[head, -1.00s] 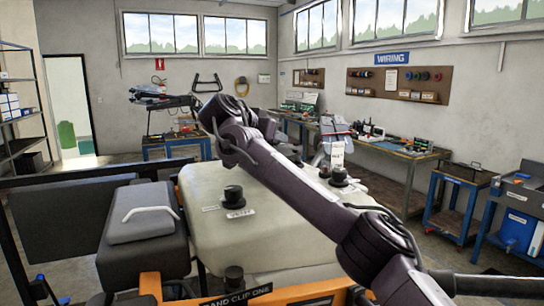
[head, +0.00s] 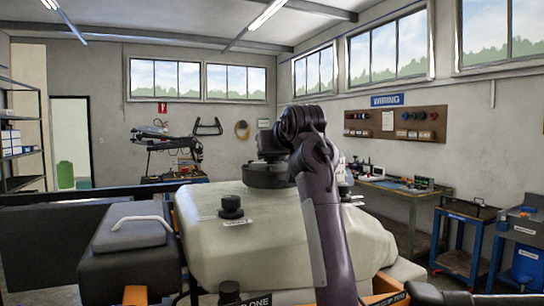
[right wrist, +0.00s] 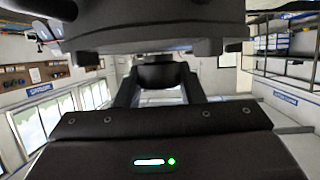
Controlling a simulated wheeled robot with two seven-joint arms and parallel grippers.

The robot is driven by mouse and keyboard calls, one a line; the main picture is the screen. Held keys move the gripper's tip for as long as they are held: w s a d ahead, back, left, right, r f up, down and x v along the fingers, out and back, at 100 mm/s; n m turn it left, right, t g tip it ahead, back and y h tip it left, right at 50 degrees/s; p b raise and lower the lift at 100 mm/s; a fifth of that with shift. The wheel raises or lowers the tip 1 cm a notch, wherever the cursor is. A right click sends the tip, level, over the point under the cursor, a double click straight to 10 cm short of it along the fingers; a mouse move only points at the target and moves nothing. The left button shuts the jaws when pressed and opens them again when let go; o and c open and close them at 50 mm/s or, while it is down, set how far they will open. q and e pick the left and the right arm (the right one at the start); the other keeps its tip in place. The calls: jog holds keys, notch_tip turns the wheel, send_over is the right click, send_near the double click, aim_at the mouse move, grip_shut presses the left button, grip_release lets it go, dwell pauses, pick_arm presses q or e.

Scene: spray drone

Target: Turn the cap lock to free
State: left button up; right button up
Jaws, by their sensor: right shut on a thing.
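The pale tank (head: 190,225) of the spray drone stands in front of me. A wide black round cap (head: 268,176) is at the top of the tank's far side. Whether it sits on the tank or just above it, I cannot tell. My right arm reaches over the tank, and its gripper (right wrist: 160,92) is at the cap, shut on a dark part between the fingers. In the right wrist view, a broad dark disc fills the top. A small black knob (head: 231,205) with an unreadable label stands on the tank's left. No lock marking is readable. My left gripper is out of view.
A dark grey box with a pale handle (head: 140,219) lies left of the tank. An orange frame part (head: 140,296) is at the front. Workbenches (head: 405,187) and blue carts (head: 463,240) stand along the right wall, away from the tank.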

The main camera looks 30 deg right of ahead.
jog(key=shift+n+y, duration=1.6)
jog(key=shift+y, duration=0.4)
jog(key=shift+f+y+p, duration=0.1)
jog(key=shift+y+p, duration=0.2)
jog(key=o, duration=0.9)
jog(key=shift+o, duration=0.5)
